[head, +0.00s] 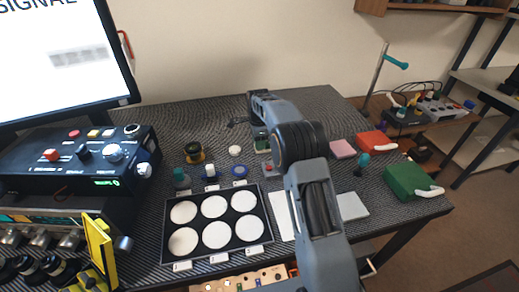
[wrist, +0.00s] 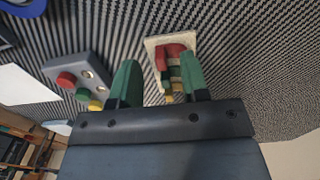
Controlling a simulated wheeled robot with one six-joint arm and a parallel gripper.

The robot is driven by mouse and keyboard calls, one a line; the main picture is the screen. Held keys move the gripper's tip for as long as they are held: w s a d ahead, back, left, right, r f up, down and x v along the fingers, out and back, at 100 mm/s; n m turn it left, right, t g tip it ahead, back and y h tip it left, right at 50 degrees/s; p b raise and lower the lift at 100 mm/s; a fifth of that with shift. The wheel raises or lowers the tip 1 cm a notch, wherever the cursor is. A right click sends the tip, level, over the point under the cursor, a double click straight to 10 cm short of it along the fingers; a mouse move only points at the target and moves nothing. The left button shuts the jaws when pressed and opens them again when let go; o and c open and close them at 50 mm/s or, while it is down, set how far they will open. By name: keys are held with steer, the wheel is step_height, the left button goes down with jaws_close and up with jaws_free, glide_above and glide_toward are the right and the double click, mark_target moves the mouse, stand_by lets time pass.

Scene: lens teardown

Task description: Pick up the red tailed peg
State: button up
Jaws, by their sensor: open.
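My gripper (wrist: 158,68) is open in the wrist view, its two green fingers apart. A small cream tray (wrist: 152,43) with a red piece (wrist: 174,49) and several green and yellow pieces lies beyond and partly behind the right finger. A grey block (wrist: 92,64) with a red peg (wrist: 66,80), a green peg (wrist: 83,95) and a yellow peg (wrist: 96,106) sits left of the left finger. I cannot tell which red piece is the tailed peg; no tail shows clearly.
A black tray (head: 163,244) with several white discs stands at the front of the patterned table (head: 175,122). A red box (head: 371,141) and a green box (head: 408,181) stand at the right. Small jars (head: 194,152) stand behind the tray. The table's back left is fairly clear.

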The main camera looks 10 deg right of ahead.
steer(key=shift+f, duration=0.9)
steer(key=shift+c, duration=0.4)
jaws_close()
